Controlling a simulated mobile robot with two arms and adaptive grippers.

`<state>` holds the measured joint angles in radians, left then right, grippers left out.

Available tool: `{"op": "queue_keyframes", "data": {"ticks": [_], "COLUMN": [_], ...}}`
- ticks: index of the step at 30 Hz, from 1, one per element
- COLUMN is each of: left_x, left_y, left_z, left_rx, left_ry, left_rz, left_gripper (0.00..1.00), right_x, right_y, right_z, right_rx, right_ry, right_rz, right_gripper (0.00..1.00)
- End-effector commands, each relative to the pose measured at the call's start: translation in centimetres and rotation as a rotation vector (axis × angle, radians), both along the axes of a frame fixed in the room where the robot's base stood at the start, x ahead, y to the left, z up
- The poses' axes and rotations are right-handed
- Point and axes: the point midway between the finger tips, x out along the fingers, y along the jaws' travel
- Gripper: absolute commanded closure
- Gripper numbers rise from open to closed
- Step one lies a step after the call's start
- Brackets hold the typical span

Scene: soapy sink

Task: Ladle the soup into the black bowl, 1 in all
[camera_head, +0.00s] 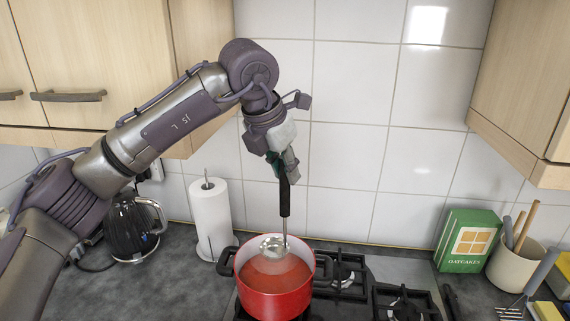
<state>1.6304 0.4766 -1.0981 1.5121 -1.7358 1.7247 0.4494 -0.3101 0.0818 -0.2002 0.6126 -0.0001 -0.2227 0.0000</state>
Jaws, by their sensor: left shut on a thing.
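My left gripper (284,165) is above the stove, pointing down, and is shut on the upper end of the ladle's black handle (284,198). The ladle hangs upright, and its steel bowl (272,246) is at the mouth of the red pot (276,304). The pot holds orange-red soup (279,275). I cannot tell whether the ladle's bowl touches the soup or holds any. The black bowl is not in view. My right gripper is not in view.
The pot stands on a gas hob (347,278) with black grates. A paper towel roll (210,218) and a black kettle (130,228) stand to its left. A green oatcakes box (467,240) and a utensil crock (514,262) stand right. Wall cabinets (528,75) hang above.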

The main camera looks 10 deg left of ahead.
Motion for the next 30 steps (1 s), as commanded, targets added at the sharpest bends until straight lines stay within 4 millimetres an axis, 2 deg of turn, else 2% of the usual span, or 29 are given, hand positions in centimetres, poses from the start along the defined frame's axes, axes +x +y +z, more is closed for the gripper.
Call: {"op": "queue_keyframes", "data": {"ticks": [3,6,10,18,30], "left_x": [0.0,0.0,0.0,0.0,0.0], "left_y": [0.0,0.0,0.0,0.0,0.0], "left_z": [-1.2,-2.1,-3.1,-5.3,-8.5], "left_rx": [0.000,0.000,0.001,0.001,0.001], "left_ry": [0.000,-0.001,-0.002,-0.002,-0.002], "left_rz": [0.000,-0.001,-0.001,-0.001,-0.001], "left_gripper": [1.00,1.00,1.00,1.00,1.00], "right_x": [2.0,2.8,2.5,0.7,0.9], "right_y": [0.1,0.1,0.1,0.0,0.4], "right_z": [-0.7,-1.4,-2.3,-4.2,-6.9], "right_rx": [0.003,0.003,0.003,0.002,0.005], "right_ry": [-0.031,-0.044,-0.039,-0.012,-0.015], "right_rz": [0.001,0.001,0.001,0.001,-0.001], "right_gripper": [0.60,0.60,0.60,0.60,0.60]}}
